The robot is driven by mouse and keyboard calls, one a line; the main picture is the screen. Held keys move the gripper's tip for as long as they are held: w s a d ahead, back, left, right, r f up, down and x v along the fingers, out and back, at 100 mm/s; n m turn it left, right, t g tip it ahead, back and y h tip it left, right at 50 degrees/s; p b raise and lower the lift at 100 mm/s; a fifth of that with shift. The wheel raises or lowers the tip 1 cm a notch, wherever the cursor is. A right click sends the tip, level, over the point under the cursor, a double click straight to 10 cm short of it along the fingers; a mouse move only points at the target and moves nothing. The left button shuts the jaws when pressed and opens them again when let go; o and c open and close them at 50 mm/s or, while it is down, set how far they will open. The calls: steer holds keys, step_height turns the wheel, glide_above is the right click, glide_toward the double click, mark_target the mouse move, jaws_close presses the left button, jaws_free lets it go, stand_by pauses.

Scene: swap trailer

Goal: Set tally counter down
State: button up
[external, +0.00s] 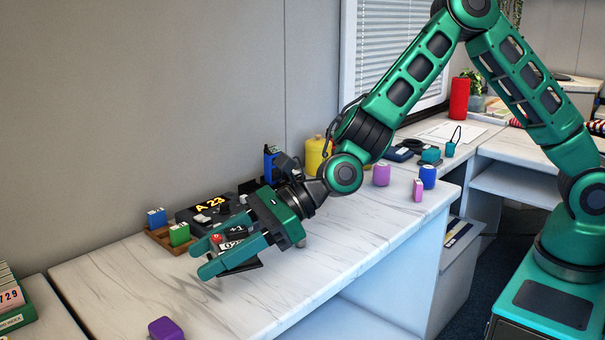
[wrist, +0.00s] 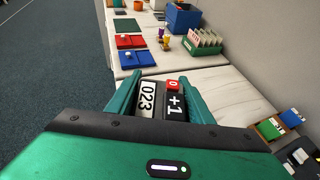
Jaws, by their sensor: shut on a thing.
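The tally counter (wrist: 148,100) is a dark block with a white number strip reading 023, a "+1" label and a red button. It sits between the two green fingers of my gripper (wrist: 158,92) in the wrist view. In the external view my gripper (external: 225,255) is shut on the tally counter (external: 231,245) over the white marble-look counter (external: 120,275). The fingers point to the left and partly hide the tally counter. I cannot tell whether its underside touches the surface.
A wooden tray (external: 160,236) with a blue and a green block stands behind my gripper, beside a dark "A 23" display (external: 208,206). A purple block (external: 166,328) lies at the front. A green card box (external: 12,300) is at far left. The counter's front middle is clear.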

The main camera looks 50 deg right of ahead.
step_height(320, 180, down, 2)
steer(key=shift+s, duration=0.1)
glide_above(212, 291)
steer(key=f, duration=0.7)
steer(key=shift+a+f, duration=0.1)
steer(key=shift+a, duration=0.15)
steer(key=shift+f, duration=2.05)
steer(key=shift+f, duration=0.1)
steer(key=o, duration=1.3)
steer(key=shift+o, duration=0.5)
steer(key=shift+d, duration=0.25)
steer(key=v, duration=1.1)
steer(key=shift+s+d+r, duration=0.15)
steer(key=shift+d+r, duration=0.1)
